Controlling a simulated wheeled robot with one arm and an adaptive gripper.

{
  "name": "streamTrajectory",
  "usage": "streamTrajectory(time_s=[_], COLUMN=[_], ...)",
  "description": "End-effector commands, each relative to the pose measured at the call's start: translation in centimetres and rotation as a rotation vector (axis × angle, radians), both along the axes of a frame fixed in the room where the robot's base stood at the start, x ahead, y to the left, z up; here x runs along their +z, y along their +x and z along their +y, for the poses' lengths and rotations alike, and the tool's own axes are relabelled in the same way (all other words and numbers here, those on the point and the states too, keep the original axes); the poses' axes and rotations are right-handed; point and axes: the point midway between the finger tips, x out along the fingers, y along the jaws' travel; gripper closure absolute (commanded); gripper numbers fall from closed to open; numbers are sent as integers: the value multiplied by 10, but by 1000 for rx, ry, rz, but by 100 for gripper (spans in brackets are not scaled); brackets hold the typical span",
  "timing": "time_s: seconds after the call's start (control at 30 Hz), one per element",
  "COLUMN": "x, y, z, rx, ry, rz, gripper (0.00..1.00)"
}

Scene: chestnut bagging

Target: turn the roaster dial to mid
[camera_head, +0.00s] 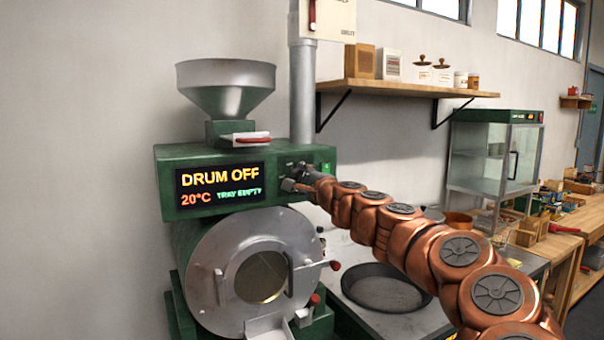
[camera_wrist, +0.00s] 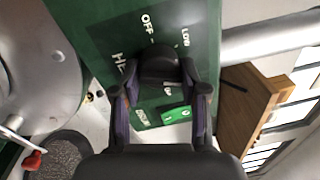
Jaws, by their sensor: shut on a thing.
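The green roaster (camera_head: 230,150) stands at the left, and its screen (camera_head: 221,188) reads DRUM OFF, 20°C and TRAY EMPTY. My gripper (camera_head: 298,180) is at the right end of its front panel, covering most of the dial in the head view. In the wrist view the black dial (camera_wrist: 158,62) sits between the two fingertips of my gripper (camera_wrist: 160,76), which is shut on it. The panel label shows OFF and LOW near the dial; other markings are partly hidden. I cannot tell where the dial points.
A steel hopper (camera_head: 226,88) tops the roaster, and the round drum door (camera_head: 255,275) is below the panel. A dark round pan (camera_head: 385,288) lies on the counter under my arm. A wooden shelf (camera_head: 400,90) hangs behind.

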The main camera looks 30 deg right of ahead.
Motion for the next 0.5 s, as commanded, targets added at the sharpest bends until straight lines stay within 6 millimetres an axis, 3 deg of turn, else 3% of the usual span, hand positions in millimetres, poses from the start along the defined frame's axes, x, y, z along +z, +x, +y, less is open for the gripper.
streamTrajectory(time_s=[0.5], x=[-4], y=[1], z=[0], rx=[-2], ry=[117], rz=[-6], gripper=[92])
